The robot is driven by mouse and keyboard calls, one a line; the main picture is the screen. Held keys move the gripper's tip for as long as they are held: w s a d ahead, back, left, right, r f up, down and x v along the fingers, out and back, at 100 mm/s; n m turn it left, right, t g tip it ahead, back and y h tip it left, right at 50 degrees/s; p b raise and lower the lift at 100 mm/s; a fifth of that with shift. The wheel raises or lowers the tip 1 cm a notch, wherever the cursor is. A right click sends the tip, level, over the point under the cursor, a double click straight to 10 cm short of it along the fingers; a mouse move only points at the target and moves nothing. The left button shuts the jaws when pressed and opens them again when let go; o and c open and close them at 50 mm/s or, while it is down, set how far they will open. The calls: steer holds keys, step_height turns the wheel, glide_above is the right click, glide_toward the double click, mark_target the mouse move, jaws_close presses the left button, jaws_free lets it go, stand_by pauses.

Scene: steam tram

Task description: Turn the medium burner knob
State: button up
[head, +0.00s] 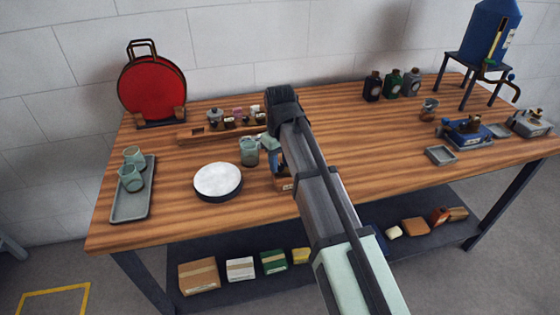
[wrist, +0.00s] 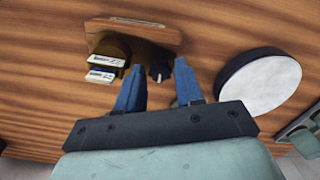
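In the wrist view, a low wooden-based object (wrist: 150,35) with dark parts on top lies on the table beyond my fingertips. A small dark knob-like part (wrist: 159,72) stands on its near side, between the two blue fingers of my gripper (wrist: 159,68). The fingers are apart, with a gap visible on each side of that part. I cannot tell whether it is the medium burner knob. Two small pale-and-blue labels (wrist: 104,62) are left of the left finger. In the head view, my arm hides most of this object; only a wooden edge (head: 285,184) shows.
A white-topped round disc (head: 218,181) and a greenish cup (head: 249,152) stand close to my gripper's left. A tray (head: 130,205) with cups is farther left, and a jar rack (head: 205,134) is behind. Blue equipment (head: 467,130) stands at the right. The table between is largely clear.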

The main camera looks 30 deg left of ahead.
jaws_close()
steer(key=shift+m, duration=0.8)
jaws_free()
steer(key=shift+r, duration=0.1)
